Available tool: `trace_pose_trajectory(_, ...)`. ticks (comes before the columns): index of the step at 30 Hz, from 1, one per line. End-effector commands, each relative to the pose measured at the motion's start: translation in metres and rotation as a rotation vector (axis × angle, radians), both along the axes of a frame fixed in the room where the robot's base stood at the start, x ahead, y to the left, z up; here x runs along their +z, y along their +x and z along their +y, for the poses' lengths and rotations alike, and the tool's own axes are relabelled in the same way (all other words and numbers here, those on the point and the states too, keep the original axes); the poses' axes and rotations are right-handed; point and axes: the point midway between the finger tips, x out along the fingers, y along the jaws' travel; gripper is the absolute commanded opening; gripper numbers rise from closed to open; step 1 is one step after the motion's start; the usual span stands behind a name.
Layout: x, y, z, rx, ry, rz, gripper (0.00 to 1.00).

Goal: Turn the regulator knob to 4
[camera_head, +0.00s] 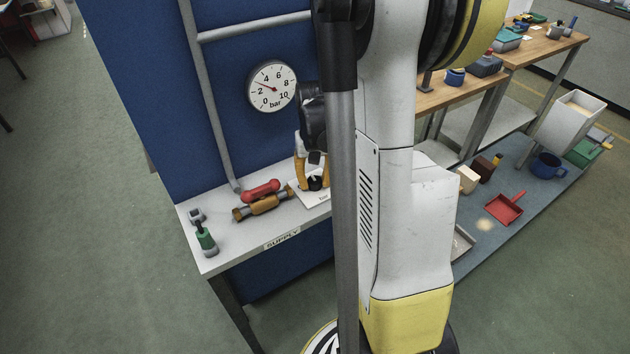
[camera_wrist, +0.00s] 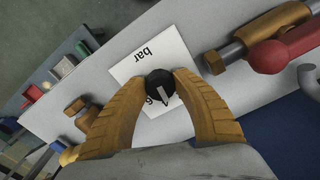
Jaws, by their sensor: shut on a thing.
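The black regulator knob (camera_wrist: 160,82) stands on a white card (camera_wrist: 136,67) printed "bar". A pale mark shows on the knob, and printed digits show partly beside it. The number it points at cannot be read with certainty. My gripper (camera_wrist: 164,78) is shut on the knob, with one orange-brown finger on each side. In the head view, my gripper (camera_head: 313,178) is over the white card (camera_head: 318,197) on the bench, partly hidden by my arm. The round gauge (camera_head: 278,99) on the blue panel has its red needle a little above 2.
The supply bench (camera_head: 225,245) holds a red fitting (camera_head: 261,189), a brass-and-grey fitting (camera_head: 262,207) and a green-handled item (camera_head: 205,239) left of the knob. A grey pipe (camera_head: 207,100) rises along the blue panel (camera_head: 135,70). Bare bench lies in front of the fittings.

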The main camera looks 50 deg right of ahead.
Motion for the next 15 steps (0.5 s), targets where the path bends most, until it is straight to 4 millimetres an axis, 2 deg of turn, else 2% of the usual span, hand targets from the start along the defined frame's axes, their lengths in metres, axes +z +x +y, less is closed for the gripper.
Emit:
trace_pose_trajectory(6, -0.0005, -0.0003, 0.0007, -0.130, 0.001, 0.001, 0.03)
trace_pose_trajectory(15, -0.0005, -0.0001, 0.0008, -0.221, 0.001, 0.001, 0.03)
